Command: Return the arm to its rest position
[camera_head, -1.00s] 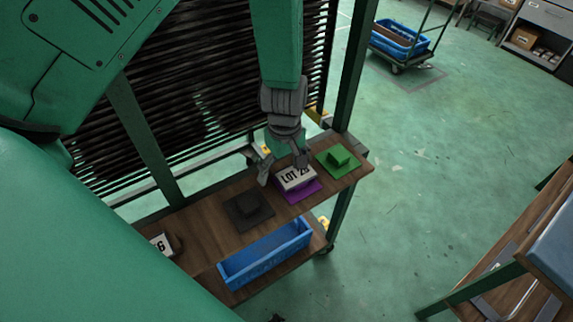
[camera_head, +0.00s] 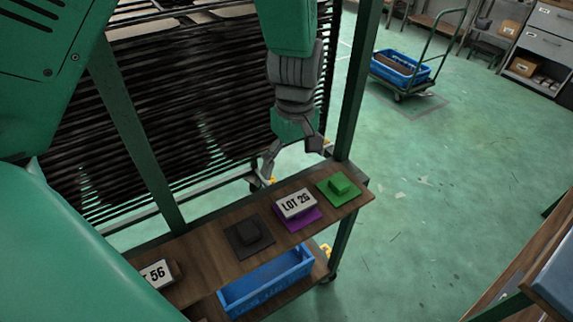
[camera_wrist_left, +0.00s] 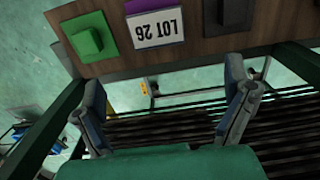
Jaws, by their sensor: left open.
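My left arm comes down from the top in the head view, and its left gripper (camera_head: 291,160) is open and empty, above and behind the far edge of the wooden shelf (camera_head: 203,262). In the left wrist view its two fingers (camera_wrist_left: 168,105) stand wide apart with nothing between them. The white LOT 26 sign (camera_head: 296,203) rests on the purple piece (camera_head: 300,222), clear of the fingers. It also shows in the left wrist view (camera_wrist_left: 155,28). My right gripper is not in view.
On the shelf are a green block on a plate (camera_head: 339,187), a black one (camera_head: 247,234) and a second white sign (camera_head: 158,273) at the left. A blue bin (camera_head: 268,283) sits at the front. A green post (camera_head: 358,85) rises by the shelf's right end. A cart (camera_head: 401,75) stands farther off.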

